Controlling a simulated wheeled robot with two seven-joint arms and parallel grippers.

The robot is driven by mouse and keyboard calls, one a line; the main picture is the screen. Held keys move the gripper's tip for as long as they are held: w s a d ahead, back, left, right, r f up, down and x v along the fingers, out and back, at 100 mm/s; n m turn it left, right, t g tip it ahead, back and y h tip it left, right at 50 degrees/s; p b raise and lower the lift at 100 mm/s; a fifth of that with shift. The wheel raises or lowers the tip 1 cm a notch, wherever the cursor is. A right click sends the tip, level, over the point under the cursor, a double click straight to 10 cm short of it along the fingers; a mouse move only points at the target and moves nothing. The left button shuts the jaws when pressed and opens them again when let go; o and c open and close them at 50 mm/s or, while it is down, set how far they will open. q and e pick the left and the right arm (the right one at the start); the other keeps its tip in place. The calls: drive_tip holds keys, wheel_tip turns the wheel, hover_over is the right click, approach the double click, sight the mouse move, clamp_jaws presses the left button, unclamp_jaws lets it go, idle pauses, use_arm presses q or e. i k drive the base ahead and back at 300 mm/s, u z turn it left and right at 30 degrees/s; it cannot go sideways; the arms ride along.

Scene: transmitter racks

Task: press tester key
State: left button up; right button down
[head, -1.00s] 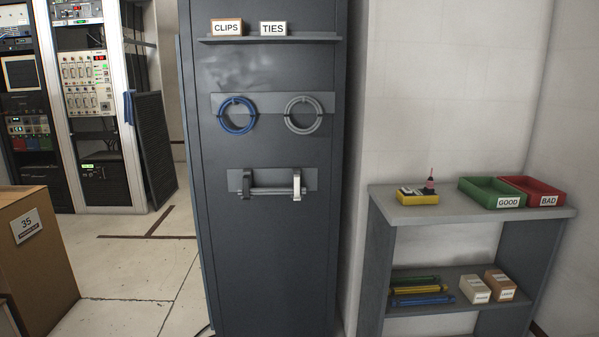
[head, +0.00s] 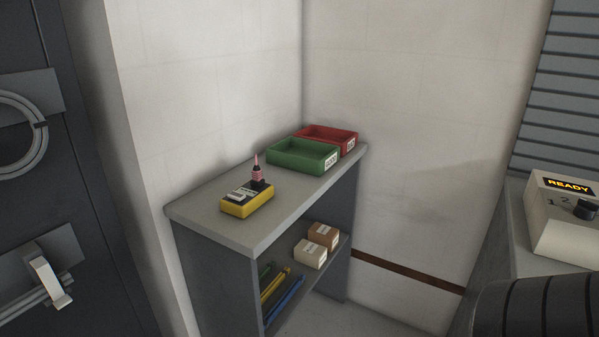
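The yellow tester (head: 246,201) sits on top of a small grey shelf unit (head: 215,225) in the head view. Its top carries a light panel, and a red-pink tube-like piece (head: 257,172) stands upright on a dark socket at its far end. The tester's key is too small to make out. Neither gripper shows in the head view. Nothing touches the tester.
A green tray (head: 300,156) and a red tray (head: 330,138) stand behind the tester. The lower shelf holds small boxes (head: 316,247) and coloured rods. At right, a beige box with a READY display (head: 568,185) stands on a grey surface. A dark cabinet (head: 70,200) is at left.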

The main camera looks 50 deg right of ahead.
sight(238, 197)
drive_tip(key=z, duration=0.45)
drive_tip(key=i, duration=0.55)
drive_tip(key=z, duration=0.4)
